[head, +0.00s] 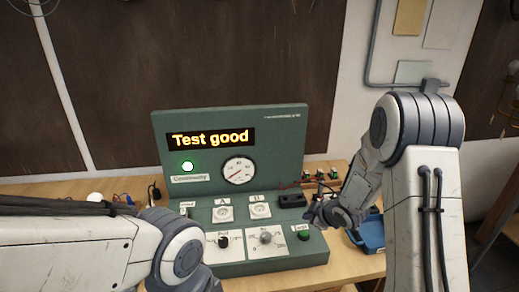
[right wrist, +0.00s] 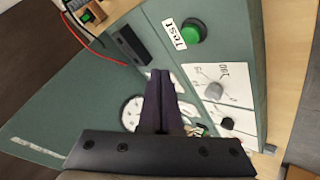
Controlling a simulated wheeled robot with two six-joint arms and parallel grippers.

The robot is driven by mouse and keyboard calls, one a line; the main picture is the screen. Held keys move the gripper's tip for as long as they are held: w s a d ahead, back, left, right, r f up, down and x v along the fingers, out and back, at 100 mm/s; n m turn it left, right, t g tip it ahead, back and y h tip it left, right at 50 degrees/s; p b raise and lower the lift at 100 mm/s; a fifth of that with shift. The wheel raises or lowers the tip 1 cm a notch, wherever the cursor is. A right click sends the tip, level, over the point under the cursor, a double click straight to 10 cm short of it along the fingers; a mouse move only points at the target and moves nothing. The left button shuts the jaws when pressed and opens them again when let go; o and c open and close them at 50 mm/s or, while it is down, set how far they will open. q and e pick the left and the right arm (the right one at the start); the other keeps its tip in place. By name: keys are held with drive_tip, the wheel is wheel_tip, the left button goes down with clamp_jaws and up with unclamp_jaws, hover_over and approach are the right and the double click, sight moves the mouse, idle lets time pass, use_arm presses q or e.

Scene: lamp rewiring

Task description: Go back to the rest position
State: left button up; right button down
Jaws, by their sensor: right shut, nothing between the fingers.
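My right gripper (head: 316,216) is shut and empty above the right front part of the green test panel (head: 290,124). In the right wrist view its dark fingers (right wrist: 160,92) are pressed together with nothing between them. The green Test button (right wrist: 193,31) is apart from the fingertips; it also shows in the head view (head: 303,236).
Two knobs, one black (head: 224,241) and one grey (head: 266,237), sit on the panel beside sockets A and B. A blue tray (head: 371,236) lies to the right, partly behind my right arm. Wires and small parts (head: 318,174) lie behind on the wooden table (head: 60,187).

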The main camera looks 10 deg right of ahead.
drive_tip(key=s+a+r+m+g+h+b, duration=0.1)
drive_tip(key=s+a+r+g, duration=0.15)
drive_tip(key=s+a, duration=0.35)
drive_tip(key=s+a+r+m+g+b, duration=0.1)
drive_tip(key=s+a+r+m, duration=0.15)
drive_tip(key=s+a, duration=0.4)
drive_tip(key=s+a+r+g, duration=0.1)
drive_tip(key=s+a+g, duration=0.1)
drive_tip(key=s, duration=0.9)
drive_tip(key=s+a+r+g+b, duration=0.1)
drive_tip(key=s+a+r+g, duration=0.1)
drive_tip(key=s, duration=0.9)
drive_tip(key=shift+s+a+r+m+g, duration=0.15)
drive_tip(key=shift+s+a+m+g, duration=0.3)
drive_tip(key=shift+a+g, duration=0.2)
